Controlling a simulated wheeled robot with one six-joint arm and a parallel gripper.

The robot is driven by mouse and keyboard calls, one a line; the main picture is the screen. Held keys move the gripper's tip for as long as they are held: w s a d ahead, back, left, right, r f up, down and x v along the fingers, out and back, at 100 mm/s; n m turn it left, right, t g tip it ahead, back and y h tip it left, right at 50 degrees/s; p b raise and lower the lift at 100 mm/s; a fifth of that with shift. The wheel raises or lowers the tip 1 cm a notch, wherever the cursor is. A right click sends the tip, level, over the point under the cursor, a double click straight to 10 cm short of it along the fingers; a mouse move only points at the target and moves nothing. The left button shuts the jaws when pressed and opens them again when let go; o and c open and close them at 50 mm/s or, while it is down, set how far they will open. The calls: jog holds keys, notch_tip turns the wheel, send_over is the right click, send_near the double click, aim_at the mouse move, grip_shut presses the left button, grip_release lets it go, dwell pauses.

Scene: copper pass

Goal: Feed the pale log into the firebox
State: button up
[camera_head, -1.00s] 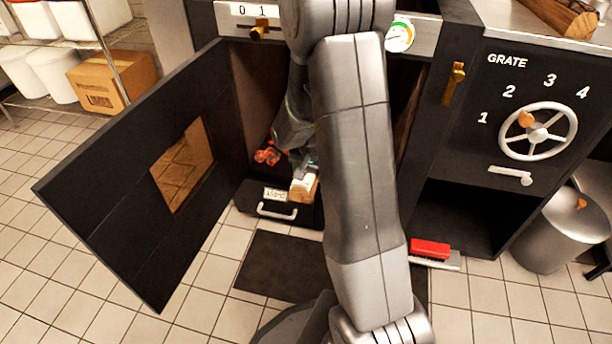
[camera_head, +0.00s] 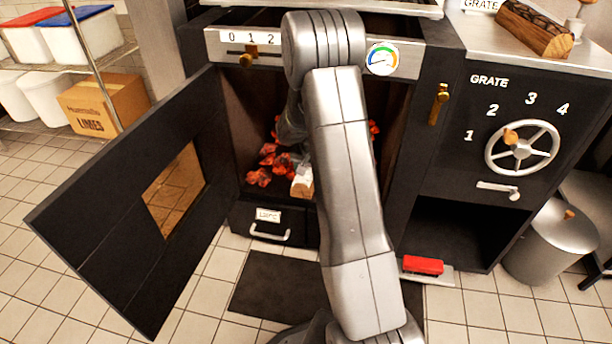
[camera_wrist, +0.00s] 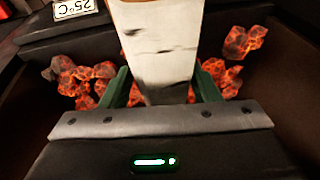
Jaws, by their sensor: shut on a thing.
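The pale log (camera_wrist: 158,45), white birch-like bark with dark marks, is held between the green fingers of my gripper (camera_wrist: 163,90) in the wrist view. In the head view the log's end (camera_head: 302,183) shows just left of my arm, at the firebox mouth. The firebox (camera_head: 250,110) is open, with glowing orange coals (camera_head: 268,165) on its floor. In the wrist view coals (camera_wrist: 85,80) lie on both sides of the log. My arm hides much of the firebox opening and my gripper in the head view.
The firebox door (camera_head: 130,200) stands swung open to the left. A drawer with a handle (camera_head: 270,232) is below the mouth. A grate wheel (camera_head: 521,146) is at the right, with a brown log (camera_head: 535,28) on the top. A red brush (camera_head: 423,265) lies low right.

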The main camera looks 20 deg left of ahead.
jog(key=shift+w+a+f, duration=0.45)
jog(key=shift+w+a, duration=0.15)
jog(key=shift+w, duration=1.85)
jog(key=shift+w+a+f, duration=0.45)
jog(key=shift+w+a, duration=0.15)
jog(key=shift+w, duration=1.85)
jog(key=shift+w+a+f, duration=0.45)
jog(key=shift+w+a, duration=0.15)
jog(key=shift+w, duration=1.85)
jog(key=o, duration=1.5)
jog(key=shift+o, duration=0.2)
jog(key=shift+s+d+f, duration=0.1)
jog(key=shift+s+f, duration=0.05)
jog(key=s+d+r, duration=0.1)
jog(key=s+d, duration=0.1)
jog(key=s, duration=0.8)
jog(key=s+d+r+b, duration=0.1)
jog(key=s+d+r, duration=0.1)
jog(key=s, duration=0.7)
jog(key=s+d+r+b, duration=0.1)
jog(key=s+d+r, duration=0.1)
jog(key=s, duration=0.8)
jog(key=shift+s+d, duration=0.3)
jog(key=shift+d, duration=0.2)
